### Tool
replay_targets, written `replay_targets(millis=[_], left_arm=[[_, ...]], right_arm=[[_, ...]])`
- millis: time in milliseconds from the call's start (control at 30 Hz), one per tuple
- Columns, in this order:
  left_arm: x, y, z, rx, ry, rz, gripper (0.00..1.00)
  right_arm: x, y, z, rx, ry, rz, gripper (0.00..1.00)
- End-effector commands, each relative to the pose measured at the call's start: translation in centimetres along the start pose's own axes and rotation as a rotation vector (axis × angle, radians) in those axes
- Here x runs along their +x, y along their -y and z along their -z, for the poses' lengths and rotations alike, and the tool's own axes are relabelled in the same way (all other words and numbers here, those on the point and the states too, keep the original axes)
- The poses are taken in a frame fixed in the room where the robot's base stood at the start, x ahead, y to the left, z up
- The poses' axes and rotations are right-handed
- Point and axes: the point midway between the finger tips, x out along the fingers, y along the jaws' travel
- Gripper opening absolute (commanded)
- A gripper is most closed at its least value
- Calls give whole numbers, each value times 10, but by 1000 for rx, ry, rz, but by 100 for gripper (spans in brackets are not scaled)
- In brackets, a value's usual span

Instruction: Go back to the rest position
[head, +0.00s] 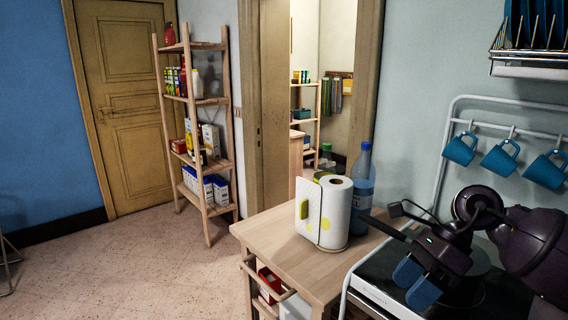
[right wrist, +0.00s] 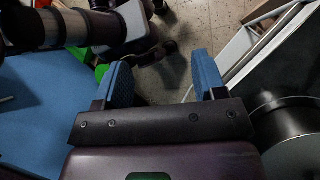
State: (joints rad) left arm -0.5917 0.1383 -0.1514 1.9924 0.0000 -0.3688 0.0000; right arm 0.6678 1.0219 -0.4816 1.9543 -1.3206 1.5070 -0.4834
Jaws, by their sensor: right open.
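My right gripper (head: 416,284) is at the lower right of the head view, over the front edge of the stove. Its two blue fingers are apart with nothing between them. The right wrist view also shows the open gripper (right wrist: 165,85), with speckled floor visible between the fingers. My left gripper does not show in the head view.
A wooden cart (head: 270,240) holds a paper towel roll (head: 335,210) and a blue bottle (head: 362,180). The dark stove (head: 385,285) bears a pan (head: 465,265). Blue mugs (head: 498,158) hang above. A wooden shelf (head: 212,165) with cereal boxes stands farther back. Floor (head: 130,265) at left is clear.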

Motion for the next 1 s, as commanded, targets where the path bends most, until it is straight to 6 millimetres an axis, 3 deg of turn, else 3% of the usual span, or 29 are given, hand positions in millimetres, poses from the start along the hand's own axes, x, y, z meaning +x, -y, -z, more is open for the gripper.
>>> replay_targets(millis=[33, 100, 200, 367, 533, 667, 767, 900, 1000], left_arm=[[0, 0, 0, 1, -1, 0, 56], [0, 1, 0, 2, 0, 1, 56], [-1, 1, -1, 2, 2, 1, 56], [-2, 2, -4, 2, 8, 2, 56], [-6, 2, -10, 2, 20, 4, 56], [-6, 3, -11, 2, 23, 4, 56], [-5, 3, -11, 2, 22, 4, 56], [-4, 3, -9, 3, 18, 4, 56], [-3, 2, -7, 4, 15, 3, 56]], right_arm=[[20, -6, -4, 43, 105, -57, 64], [40, -14, -14, 117, 264, -132, 64], [61, -22, -27, 254, 496, -237, 64], [76, -25, -36, 528, 856, -390, 64], [82, -12, -22, 885, 1217, -533, 64], [90, 4, 10, 1196, 1474, -626, 64], [102, 14, 45, 1451, 1658, -686, 64], [131, 19, 108, 1836, 1892, -759, 64], [160, 12, 158, 2129, 2043, -800, 64]])
